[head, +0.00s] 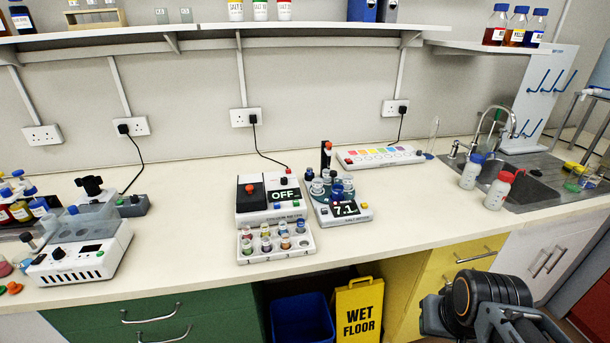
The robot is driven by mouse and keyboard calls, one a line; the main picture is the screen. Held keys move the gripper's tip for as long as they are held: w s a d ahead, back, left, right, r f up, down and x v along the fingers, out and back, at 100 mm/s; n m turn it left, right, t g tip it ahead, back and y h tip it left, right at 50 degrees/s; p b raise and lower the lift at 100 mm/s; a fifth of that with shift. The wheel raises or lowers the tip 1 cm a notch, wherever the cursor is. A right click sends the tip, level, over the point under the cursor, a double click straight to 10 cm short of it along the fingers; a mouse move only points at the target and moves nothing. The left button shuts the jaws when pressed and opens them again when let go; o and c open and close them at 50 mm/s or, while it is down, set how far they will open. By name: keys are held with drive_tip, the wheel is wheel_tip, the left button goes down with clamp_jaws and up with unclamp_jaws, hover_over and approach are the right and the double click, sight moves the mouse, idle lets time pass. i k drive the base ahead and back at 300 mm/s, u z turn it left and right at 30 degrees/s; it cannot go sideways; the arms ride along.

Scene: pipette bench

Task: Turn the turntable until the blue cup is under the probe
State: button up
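The turntable (332,198) is a small round teal-rimmed platform on the white salt meter (359,214), whose display reads 7.1. Several small cups stand on it. A dark blue cup (348,189) is at its right front side; another dark bluish shape stands close to its left, and the two are hard to tell apart. The probe (326,155) is a dark upright part with a red top at the back of the turntable. Which cup sits under its tip is too small to tell. My arm shows at the lower right, well away from the turntable; its fingertips cannot be made out.
Left of the turntable stand a box reading OFF (283,194) and a white rack (275,243) of small vials. A long colour-chart panel (380,157) lies behind to the right. White bottles (471,172) stand by the sink. The counter right of the meter is clear.

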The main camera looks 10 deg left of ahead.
sight(325, 197)
drive_tip(key=u, duration=0.85)
drive_tip(key=i, duration=0.45)
